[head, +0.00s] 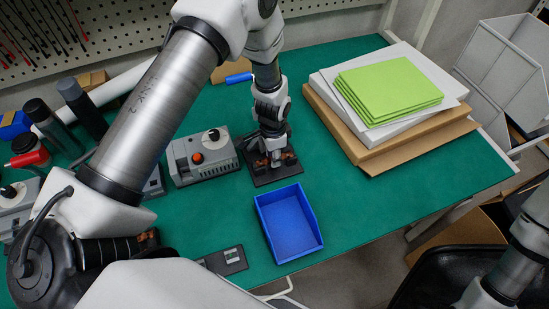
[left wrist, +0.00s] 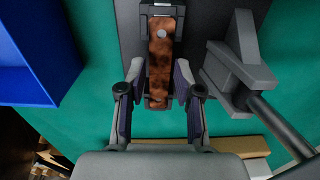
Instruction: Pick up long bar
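A copper bar (left wrist: 162,62) lies lengthwise in a dark holder in the left wrist view, with a pale round spot near its far end. My left gripper (left wrist: 160,88) is over it, with one finger on each side and the bar between them. The fingers look apart, and I see no clear contact with the bar. In the head view my left gripper (head: 277,161) points down at a black fixture plate (head: 262,180) on the green table. It hides most of the bar there. My right gripper is out of the picture.
A blue open bin (head: 290,225) stands just in front of the fixture. A grey control box (head: 203,158) is to its left. Cardboard and white sheets with green pads (head: 390,88) are stacked at the right. A grey clamp-like part (left wrist: 240,65) sits close beside the holder.

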